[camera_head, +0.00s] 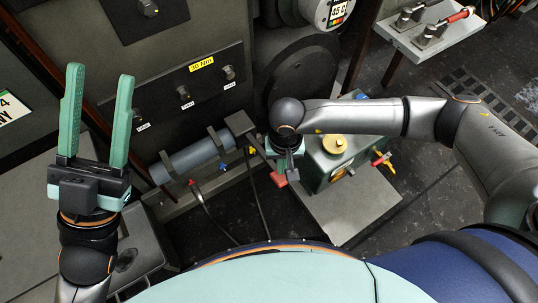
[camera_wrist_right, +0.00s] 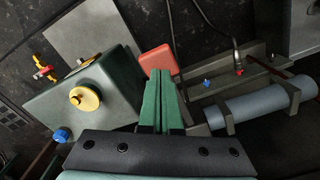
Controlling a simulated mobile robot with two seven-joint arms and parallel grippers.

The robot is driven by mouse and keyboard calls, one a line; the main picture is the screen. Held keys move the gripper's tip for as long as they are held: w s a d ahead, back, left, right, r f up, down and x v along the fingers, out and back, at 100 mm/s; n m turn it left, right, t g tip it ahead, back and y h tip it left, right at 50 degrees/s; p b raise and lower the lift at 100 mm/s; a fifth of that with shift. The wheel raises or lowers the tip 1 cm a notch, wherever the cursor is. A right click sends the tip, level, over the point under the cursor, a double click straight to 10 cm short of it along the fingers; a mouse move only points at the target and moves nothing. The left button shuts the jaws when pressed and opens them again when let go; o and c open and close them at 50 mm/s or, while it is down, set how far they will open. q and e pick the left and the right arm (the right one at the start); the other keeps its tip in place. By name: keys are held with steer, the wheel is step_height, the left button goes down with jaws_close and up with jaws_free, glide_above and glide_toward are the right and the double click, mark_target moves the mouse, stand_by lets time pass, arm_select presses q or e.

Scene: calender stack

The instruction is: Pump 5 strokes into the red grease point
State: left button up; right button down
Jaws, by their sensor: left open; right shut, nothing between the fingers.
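A dark green pump box (camera_head: 340,160) with a yellow cap stands right of centre; it also shows in the right wrist view (camera_wrist_right: 100,92). A red pad (camera_head: 279,181) is beside it, seen also in the right wrist view (camera_wrist_right: 157,60). My right gripper (camera_wrist_right: 160,75) is shut and empty, its fingertips overlapping the red pad's lower edge in the right wrist view; contact cannot be told. A red fitting (camera_head: 192,183) and a blue fitting (camera_head: 222,166) are near the grey cylinder. My left gripper (camera_head: 100,74) is open, empty and raised at the left, away from the pump.
A dark panel (camera_head: 205,98) with a yellow label carries several fittings; its small tags are unreadable. The grey cylinder (camera_head: 190,158) lies below it. Hoses (camera_head: 213,222) run over the floor. A white stand (camera_head: 432,35) with red-handled parts is at the upper right.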

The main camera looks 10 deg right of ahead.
mark_target(281, 179)
step_height(281, 179, down, 5)
steer(key=b, duration=0.5)
steer(key=shift+f, duration=0.2)
steer(key=shift+f+b, duration=1.4)
arm_select(q)
step_height(281, 179, down, 8)
steer(key=shift+d, duration=0.15)
steer(key=shift+r, duration=0.1)
arm_select(e)
steer(key=shift+r, duration=0.15)
step_height(281, 179, up, 3)
steer(key=shift+f+p, duration=0.15)
steer(key=shift+p, duration=1)
steer(key=shift+r+p, duration=1.75)
steer(key=shift+r, duration=0.95)
arm_select(q)
step_height(281, 179, up, 5)
steer(key=shift+r, duration=0.2)
